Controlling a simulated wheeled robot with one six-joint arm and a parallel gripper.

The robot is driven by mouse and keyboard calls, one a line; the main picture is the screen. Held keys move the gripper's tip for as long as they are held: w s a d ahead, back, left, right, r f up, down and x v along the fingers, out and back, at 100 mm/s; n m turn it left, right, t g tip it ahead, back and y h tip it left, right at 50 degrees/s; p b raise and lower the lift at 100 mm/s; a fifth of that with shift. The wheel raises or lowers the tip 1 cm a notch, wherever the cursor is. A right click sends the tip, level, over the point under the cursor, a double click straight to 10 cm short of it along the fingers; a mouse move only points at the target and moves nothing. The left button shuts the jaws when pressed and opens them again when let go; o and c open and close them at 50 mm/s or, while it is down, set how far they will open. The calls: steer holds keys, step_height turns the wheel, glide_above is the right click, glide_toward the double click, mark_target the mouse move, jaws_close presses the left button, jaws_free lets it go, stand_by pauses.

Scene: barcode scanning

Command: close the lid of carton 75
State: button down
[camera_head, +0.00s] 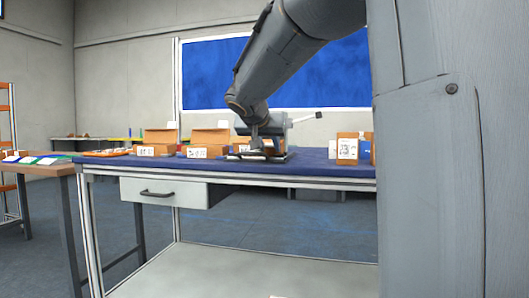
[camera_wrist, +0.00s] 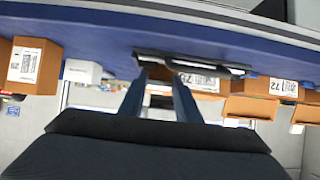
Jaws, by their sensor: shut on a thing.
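My gripper (camera_wrist: 160,78) is low over the blue table, at a brown carton (camera_wrist: 205,82) with a white label. It is shut, and the carton shows between and beside its fingers; which part it grips is hidden. A dark flat plate (camera_wrist: 235,68) lies at this carton's foot. In the head view my gripper (camera_head: 257,146) partly hides the carton.
Two cartons with raised lids (camera_head: 160,139) (camera_head: 209,138) stand to the left. Another labelled carton (camera_head: 347,149) stands to the right. A white box (camera_wrist: 82,72) shows in the wrist view. The blue tabletop (camera_head: 330,167) is clear along the front edge.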

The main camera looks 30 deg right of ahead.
steer(key=shift+a+f, duration=0.2)
steer(key=shift+f, duration=0.45)
steer(key=c, duration=1.3)
jaws_free()
steer(key=shift+w+a, duration=0.1)
steer(key=shift+r, duration=0.25)
steer(key=shift+r, duration=0.15)
steer(key=p+v, duration=0.1)
steer(key=v, duration=0.6)
steer(key=shift+s+a, duration=0.2)
steer(key=shift+s, duration=0.1)
